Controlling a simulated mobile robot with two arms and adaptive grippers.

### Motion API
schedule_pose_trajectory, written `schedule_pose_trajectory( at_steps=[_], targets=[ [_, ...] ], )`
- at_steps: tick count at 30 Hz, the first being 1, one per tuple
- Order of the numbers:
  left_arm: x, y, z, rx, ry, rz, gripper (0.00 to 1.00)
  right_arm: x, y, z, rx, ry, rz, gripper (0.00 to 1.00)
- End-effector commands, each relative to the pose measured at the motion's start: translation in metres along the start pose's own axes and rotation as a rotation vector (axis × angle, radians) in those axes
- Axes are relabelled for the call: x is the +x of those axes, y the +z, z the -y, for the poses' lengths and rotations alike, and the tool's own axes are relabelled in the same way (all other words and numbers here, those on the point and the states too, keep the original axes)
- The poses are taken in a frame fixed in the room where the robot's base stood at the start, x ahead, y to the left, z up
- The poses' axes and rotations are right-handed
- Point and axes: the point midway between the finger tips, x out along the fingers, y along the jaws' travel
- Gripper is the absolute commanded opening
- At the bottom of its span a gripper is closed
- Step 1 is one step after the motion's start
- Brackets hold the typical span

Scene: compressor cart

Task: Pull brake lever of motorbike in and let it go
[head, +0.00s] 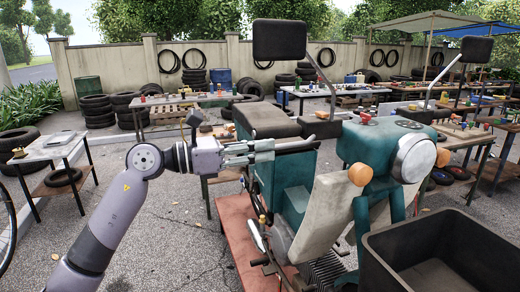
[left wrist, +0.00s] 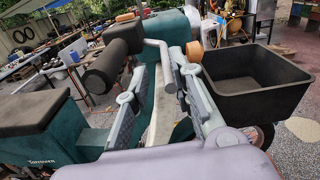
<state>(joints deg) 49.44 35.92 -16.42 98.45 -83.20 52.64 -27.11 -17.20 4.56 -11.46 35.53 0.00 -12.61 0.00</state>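The teal motorbike (head: 290,175) stands in front of me, with its round headlight (head: 415,158) to the right. My left gripper (head: 268,150) reaches in from the left beside the dark handlebar grip (head: 297,146). In the left wrist view, the gripper (left wrist: 160,82) has its two fingers apart. The dark grip (left wrist: 104,66) lies to the left of the left finger. A silver brake lever (left wrist: 157,47) bends down near the gap between the fingertips; whether either finger touches it I cannot tell. The lever is hardly distinguishable in the head view. My right gripper is not in view.
A dark open bin (head: 450,265) stands at the front right, close to the bike. A mirror (head: 279,40) rises above the handlebar. A small table (head: 45,148) stands at the left, and workbenches and tyres line the wall. The paved ground at the left is fairly free.

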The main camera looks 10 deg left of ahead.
Motion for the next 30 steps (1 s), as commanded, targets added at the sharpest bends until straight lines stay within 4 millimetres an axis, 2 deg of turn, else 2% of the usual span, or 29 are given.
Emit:
schedule_pose_trajectory(
  at_steps=[10, 14, 17, 24, 30],
  targets=[
    [0.000, -0.002, 0.001, -0.001, -0.002, -0.005, 0.30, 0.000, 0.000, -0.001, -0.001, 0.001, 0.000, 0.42],
    [-0.008, -0.003, 0.000, 0.000, 0.000, -0.006, 0.30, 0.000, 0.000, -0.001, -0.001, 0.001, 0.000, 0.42],
    [-0.024, -0.003, -0.001, -0.001, 0.003, -0.007, 0.30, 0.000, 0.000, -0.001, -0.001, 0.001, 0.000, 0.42],
    [-0.075, -0.003, -0.001, -0.002, 0.003, -0.007, 0.30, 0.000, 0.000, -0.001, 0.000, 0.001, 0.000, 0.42],
    [-0.106, -0.002, -0.001, -0.002, 0.001, -0.005, 0.30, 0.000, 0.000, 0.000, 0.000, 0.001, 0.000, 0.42]
  ],
)
